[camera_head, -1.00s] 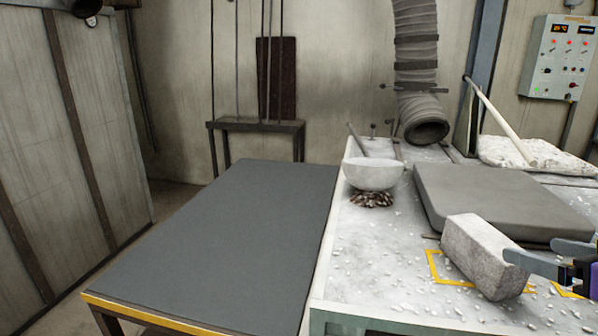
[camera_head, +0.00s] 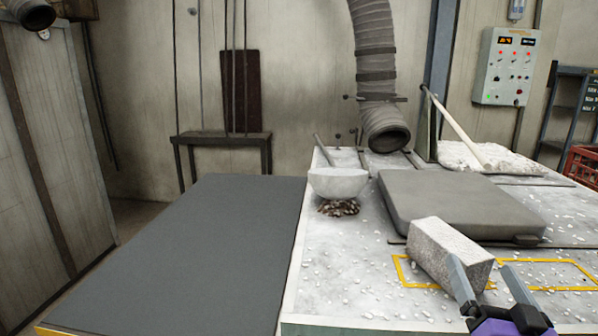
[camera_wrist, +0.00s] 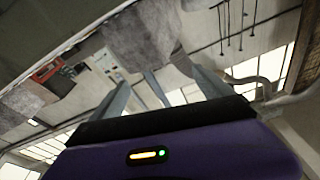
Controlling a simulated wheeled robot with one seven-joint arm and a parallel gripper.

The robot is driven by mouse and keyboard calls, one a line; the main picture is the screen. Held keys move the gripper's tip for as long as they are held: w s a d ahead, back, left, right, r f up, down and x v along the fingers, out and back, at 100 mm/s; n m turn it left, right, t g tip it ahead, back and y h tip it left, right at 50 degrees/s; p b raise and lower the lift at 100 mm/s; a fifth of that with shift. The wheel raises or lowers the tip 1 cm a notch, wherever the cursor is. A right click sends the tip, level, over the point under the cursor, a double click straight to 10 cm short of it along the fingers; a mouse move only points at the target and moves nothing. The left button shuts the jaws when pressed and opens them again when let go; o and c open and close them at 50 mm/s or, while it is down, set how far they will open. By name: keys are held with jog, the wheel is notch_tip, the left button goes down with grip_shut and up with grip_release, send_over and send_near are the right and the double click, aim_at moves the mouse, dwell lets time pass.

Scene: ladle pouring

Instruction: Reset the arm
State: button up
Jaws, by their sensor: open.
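My gripper (camera_head: 490,284) is at the lower right of the head view, with two grey fingers spread apart and nothing between them. Its left finger overlaps the near right end of a rough grey stone block (camera_head: 449,252) in the picture; I cannot tell whether they touch. The block lies tilted across a yellow outline on the worktable. In the wrist view the open fingers (camera_wrist: 178,88) point up past the purple gripper body, with the wall, ceiling lights and the room behind them.
A white bowl (camera_head: 338,183) with a handle stands over dark lumps on the dusty white worktable (camera_head: 340,270). A dark grey slab (camera_head: 455,203) lies behind the block. A bare grey table (camera_head: 200,245) is at the left. A ribbed duct (camera_head: 376,70) hangs above the back.

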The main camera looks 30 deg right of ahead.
jog(key=s+a+f+n+t+y, duration=0.1)
jog(key=s+a+f+n+y, duration=0.15)
jog(key=a+f, duration=0.45)
jog(key=s+a+f+n+y, duration=0.2)
jog(key=s+a+f+y, duration=0.15)
jog(key=a, duration=0.75)
jog(key=s+a+f+n+g+y, duration=0.2)
jog(key=s+a+f+n+y, duration=0.3)
jog(key=s+a+f, duration=0.3)
jog(key=s+a+y, duration=0.1)
jog(key=s+a, duration=0.2)
jog(key=shift+s+a, duration=0.25)
jog(key=shift+a, duration=0.1)
jog(key=shift+n, duration=0.25)
jog(key=shift+c, duration=0.4)
